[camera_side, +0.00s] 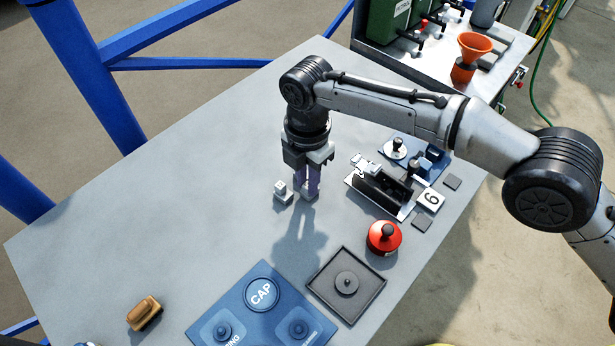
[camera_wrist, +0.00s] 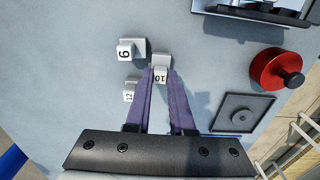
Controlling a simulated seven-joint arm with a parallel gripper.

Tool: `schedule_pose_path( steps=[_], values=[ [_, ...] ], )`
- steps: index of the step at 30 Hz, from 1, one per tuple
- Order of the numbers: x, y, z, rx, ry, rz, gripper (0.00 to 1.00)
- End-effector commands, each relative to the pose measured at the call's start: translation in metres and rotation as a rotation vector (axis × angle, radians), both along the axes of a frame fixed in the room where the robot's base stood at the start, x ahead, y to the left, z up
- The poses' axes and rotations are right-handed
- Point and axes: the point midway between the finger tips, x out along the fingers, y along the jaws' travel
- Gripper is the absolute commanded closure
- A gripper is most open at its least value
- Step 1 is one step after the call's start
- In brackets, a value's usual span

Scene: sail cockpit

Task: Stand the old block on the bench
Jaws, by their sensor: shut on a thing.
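My gripper (camera_side: 308,192) points straight down over the middle of the bench (camera_side: 200,180). In the wrist view, its purple fingers (camera_wrist: 161,80) are shut on a small white block marked 10 (camera_wrist: 160,76). The held block is at or just above the bench top; I cannot tell whether it touches. Two similar white blocks stand close by on the left in the wrist view: one reads 6 or 9 (camera_wrist: 124,53), the other 12 (camera_wrist: 129,95). In the side view, pale block shapes (camera_side: 283,192) show just left of the fingers. I cannot tell which block is the old one.
A clamp-like fixture (camera_side: 382,190) and a plate marked 6 (camera_side: 430,199) lie to the right. A red knobbed disc (camera_side: 384,237), a dark square tray (camera_side: 346,284) and a blue CAP panel (camera_side: 255,315) are nearer. A brown brush-like object (camera_side: 145,313) lies front left. The bench's left is clear.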

Motion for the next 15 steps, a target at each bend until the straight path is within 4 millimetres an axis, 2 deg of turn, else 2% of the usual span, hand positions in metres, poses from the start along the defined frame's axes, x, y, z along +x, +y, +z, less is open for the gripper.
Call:
schedule_pose_path(
  steps=[5,6,10,11,15],
  values=[
    [-0.0001,-0.0001,-0.0020,-0.001,0.001,0.000,1.00],
    [-0.0001,-0.0001,-0.0027,-0.001,0.001,0.000,0.77],
    [-0.0001,-0.0001,-0.0023,0.000,0.000,0.000,0.54],
    [-0.0001,-0.0001,-0.0023,0.000,0.000,0.000,0.49],
    [-0.0001,-0.0001,-0.0023,0.000,0.000,0.000,0.49]
  ],
)
